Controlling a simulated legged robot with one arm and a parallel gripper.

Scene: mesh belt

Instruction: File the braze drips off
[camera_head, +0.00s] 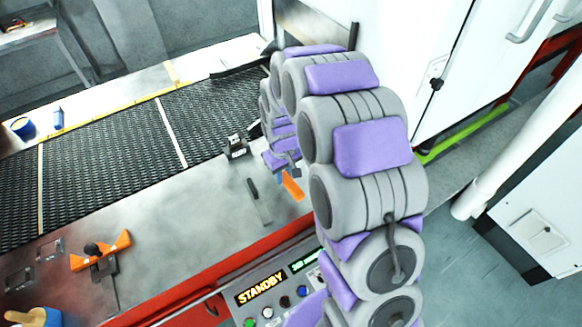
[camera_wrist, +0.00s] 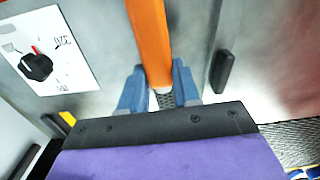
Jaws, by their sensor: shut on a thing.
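My gripper (camera_wrist: 158,88) is shut on an orange-handled tool, which looks like a file. The orange handle (camera_wrist: 150,40) stands between the blue fingers in the wrist view. A short cross-hatched grey piece shows below the handle, between the fingers. In the head view the orange handle (camera_head: 292,186) sticks out below my gripper (camera_head: 283,160), over the metal bench; I cannot tell whether it touches the bench. The dark mesh belt (camera_head: 130,140) runs along the bench, crossed by pale seams. No braze drips can be made out at this size.
A black-handled tool (camera_head: 260,200) lies left of my gripper. A small dark block (camera_head: 237,148) stands near the belt's edge. An orange-winged fixture (camera_head: 100,252) and a blue cup (camera_head: 22,127) are at left. The control panel (camera_head: 262,290) reads STANDBY.

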